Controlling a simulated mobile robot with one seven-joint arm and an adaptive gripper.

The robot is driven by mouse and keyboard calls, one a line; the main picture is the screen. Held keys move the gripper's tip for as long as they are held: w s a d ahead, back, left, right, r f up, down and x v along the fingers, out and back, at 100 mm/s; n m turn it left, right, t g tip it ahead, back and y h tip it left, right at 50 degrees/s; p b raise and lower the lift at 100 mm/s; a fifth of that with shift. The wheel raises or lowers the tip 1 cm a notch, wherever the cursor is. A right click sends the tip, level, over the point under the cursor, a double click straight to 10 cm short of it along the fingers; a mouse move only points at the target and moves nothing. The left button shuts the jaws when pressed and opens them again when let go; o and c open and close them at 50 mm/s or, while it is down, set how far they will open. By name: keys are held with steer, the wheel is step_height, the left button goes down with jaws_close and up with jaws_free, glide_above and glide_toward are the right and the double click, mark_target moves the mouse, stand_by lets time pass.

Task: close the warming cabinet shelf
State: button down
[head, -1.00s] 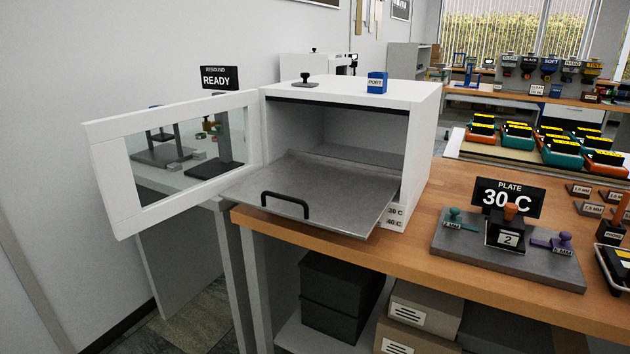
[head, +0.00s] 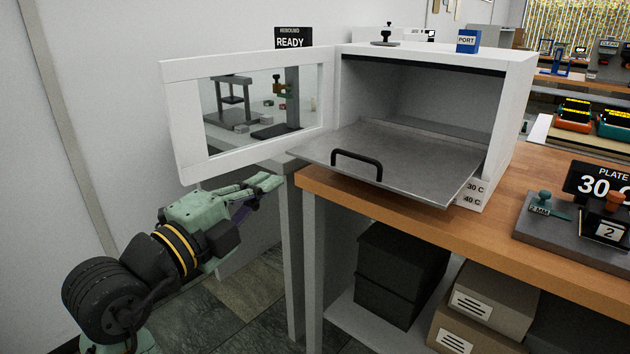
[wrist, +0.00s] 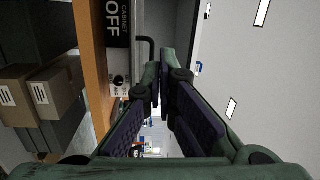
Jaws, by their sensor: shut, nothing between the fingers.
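The white warming cabinet (head: 515,110) stands on the wooden bench with its windowed door (head: 185,125) swung open to the left. Its grey metal shelf (head: 410,160) is pulled out and sticks out past the bench's front edge. A black handle (head: 357,160) is on the shelf's front edge. My gripper (head: 270,182) is shut and empty, left of the shelf and a little below it, under the open door. It also shows in the wrist view (wrist: 160,65), with part of a dark handle behind its tips. I cannot see it touching anything.
The wooden bench (head: 400,212) runs to the right, with a plate stand (head: 570,235) on it. Dark boxes (head: 395,275) and cartons (head: 490,300) sit below. A blue port block (head: 467,41) is on the cabinet top. The floor in front is clear.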

mark_target(393, 141)
steer(key=w+d+f+m+g+p, duration=0.1)
steer(key=w+d+p, duration=0.1)
steer(key=w+d, duration=0.3)
steer(key=w+d+f+m+h+p, duration=0.1)
steer(key=w+d+p, duration=0.2)
steer(key=w+d, duration=0.2)
steer(key=shift+w+f+g, duration=0.25)
steer(key=shift+w+g, duration=0.1)
steer(key=shift+g, duration=0.05)
steer(key=b+x, duration=0.4)
steer(key=x, duration=1.8)
steer(key=shift+w+d, duration=0.2)
steer(key=shift+w, duration=0.15)
steer(key=shift+w+d, duration=0.15)
steer(key=shift+w, duration=0.05)
steer(key=shift+r, duration=0.2)
steer(key=shift+s, duration=0.1)
